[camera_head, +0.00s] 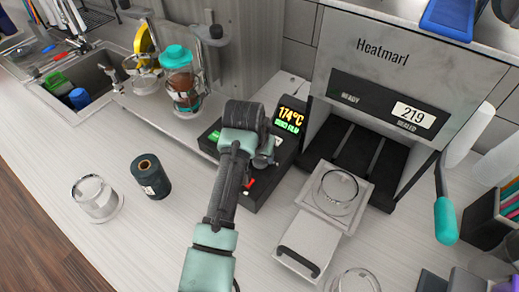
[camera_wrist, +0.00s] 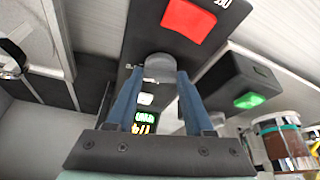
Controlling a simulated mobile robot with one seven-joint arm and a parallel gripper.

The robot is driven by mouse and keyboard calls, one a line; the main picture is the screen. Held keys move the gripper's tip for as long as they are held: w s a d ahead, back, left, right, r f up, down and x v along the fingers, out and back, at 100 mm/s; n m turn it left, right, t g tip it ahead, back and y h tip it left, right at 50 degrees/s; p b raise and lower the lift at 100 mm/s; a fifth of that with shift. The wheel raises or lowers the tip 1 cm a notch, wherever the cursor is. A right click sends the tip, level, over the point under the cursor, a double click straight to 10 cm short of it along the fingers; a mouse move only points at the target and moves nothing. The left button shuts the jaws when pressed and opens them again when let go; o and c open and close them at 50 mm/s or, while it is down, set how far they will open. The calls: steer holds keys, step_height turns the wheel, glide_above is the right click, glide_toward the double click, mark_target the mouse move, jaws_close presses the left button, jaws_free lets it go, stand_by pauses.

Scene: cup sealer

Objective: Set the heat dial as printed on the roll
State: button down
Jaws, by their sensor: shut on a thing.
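The heat control box (camera_head: 252,198) is black, left of the sealing machine. Its screen (camera_head: 289,120) reads 174°C, with a smaller line ending in "FILM". In the wrist view the grey round dial (camera_wrist: 159,66) stands on the box's dark face. My gripper (camera_head: 264,160) reaches over the box; in the wrist view its blue fingers (camera_wrist: 158,82) are shut on the dial, one on each side. In the head view my arm hides most of the dial. The dark film roll (camera_head: 150,178) stands upright on the counter at left, with a pale label too small to read.
The sealer (camera_head: 395,75) marked "Heatmarl" has a counter reading 219 and a teal-ended lever (camera_head: 445,220). A clear cup sits in its pulled-out tray (camera_head: 308,222). A glass (camera_head: 95,198) stands left of the roll. A blender-like jar (camera_head: 181,80) stands behind. The front-left counter is clear.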

steer(key=shift+n, duration=0.3)
steer(key=shift+c, duration=1.4)
jaws_free()
steer(key=shift+r, duration=0.15)
steer(key=b+v, duration=0.1)
steer(key=v, duration=1.1)
steer(key=shift+s+r+b, duration=0.25)
steer(key=shift+r+b, duration=0.1)
steer(key=shift+b, duration=0.05)
